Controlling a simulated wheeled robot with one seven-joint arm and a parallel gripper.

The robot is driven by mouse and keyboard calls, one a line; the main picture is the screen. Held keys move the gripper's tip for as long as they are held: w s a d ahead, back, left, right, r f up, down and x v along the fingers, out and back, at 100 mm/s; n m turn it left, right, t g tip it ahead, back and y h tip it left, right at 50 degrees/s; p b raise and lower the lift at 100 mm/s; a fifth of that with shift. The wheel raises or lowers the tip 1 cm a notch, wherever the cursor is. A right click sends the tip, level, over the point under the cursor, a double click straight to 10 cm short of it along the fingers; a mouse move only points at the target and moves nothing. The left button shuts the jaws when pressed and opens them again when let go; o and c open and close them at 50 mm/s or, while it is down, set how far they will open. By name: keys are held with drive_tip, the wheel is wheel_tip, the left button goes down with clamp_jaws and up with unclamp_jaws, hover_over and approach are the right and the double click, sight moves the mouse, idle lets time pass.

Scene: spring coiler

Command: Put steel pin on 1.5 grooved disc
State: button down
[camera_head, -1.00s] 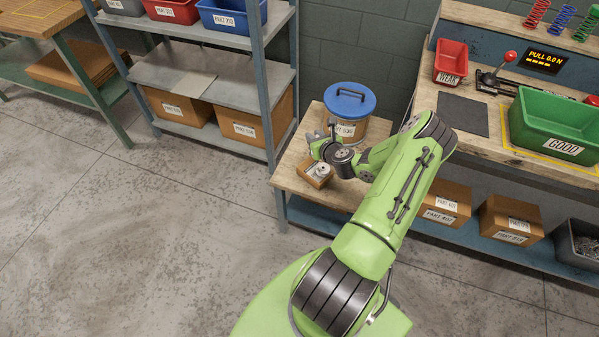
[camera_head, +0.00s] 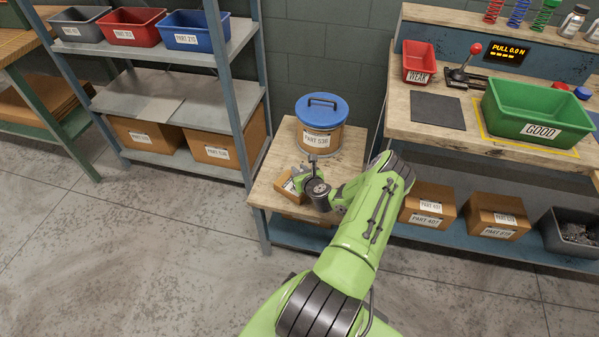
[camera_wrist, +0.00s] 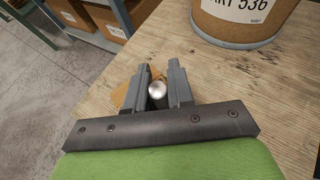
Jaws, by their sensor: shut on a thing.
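In the wrist view my gripper (camera_wrist: 160,72) is shut on the steel pin (camera_wrist: 157,90), whose bright round end shows between the two grey fingers. In the head view my gripper (camera_head: 304,176) is over the left part of the small wooden table. A small wooden block (camera_head: 287,187) sits on that table just left of and partly behind my gripper. A tan part of it shows behind the fingers in the wrist view (camera_wrist: 122,97). I cannot make out the 1.5 grooved disc; the block's top is mostly covered by my gripper.
A tub with a blue lid (camera_head: 321,122) stands behind on the same table (camera_head: 262,190). A shelf with bins (camera_head: 200,35) is at the left. A bench with a green GOOD bin (camera_head: 535,108) and red WEAK bin (camera_head: 419,62) is at the right.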

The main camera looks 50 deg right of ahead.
drive_tip(key=c, duration=1)
unclamp_jaws()
drive_tip(key=shift+f, duration=0.15)
